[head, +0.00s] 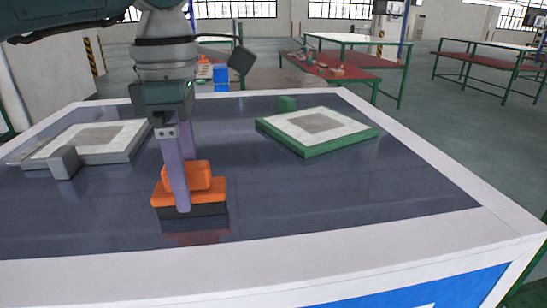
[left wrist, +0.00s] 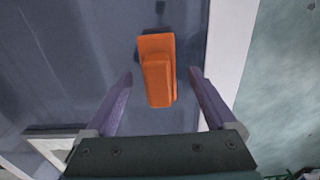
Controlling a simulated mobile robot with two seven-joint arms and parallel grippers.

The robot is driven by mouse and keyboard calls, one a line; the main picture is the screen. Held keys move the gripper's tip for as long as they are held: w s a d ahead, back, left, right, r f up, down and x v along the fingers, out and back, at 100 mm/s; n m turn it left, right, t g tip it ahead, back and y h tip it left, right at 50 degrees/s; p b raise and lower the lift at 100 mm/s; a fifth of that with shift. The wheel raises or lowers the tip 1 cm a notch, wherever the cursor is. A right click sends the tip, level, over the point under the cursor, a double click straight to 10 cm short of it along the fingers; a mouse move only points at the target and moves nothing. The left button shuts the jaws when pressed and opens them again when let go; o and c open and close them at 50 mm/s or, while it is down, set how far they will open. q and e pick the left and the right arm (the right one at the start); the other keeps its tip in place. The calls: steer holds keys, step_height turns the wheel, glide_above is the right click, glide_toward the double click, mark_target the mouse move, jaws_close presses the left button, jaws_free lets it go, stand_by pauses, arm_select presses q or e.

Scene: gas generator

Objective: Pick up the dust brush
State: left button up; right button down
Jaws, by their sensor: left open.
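The dust brush (head: 204,178) is orange with a dark underside and sits on the dark tabletop near the front edge. My left gripper (head: 184,183) points down over it, with one purple finger in front of the brush and the other partly hidden behind it. In the left wrist view the brush (left wrist: 156,70) lies between the two spread fingers of the left gripper (left wrist: 161,74), with a gap showing on each side. The gripper is open and does not hold the brush. My right gripper is not in view.
A green-framed panel (head: 352,142) lies at the right, with a small green block (head: 287,103) behind it. A grey-framed panel (head: 120,153) and a grey block (head: 65,162) are at the left. The table's white rim (head: 430,158) bounds the surface. Right of the brush is clear.

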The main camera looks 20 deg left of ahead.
arm_select(q)
steer(key=shift+w+f, duration=0.1)
steer(key=shift+f, duration=1.3)
jaws_close()
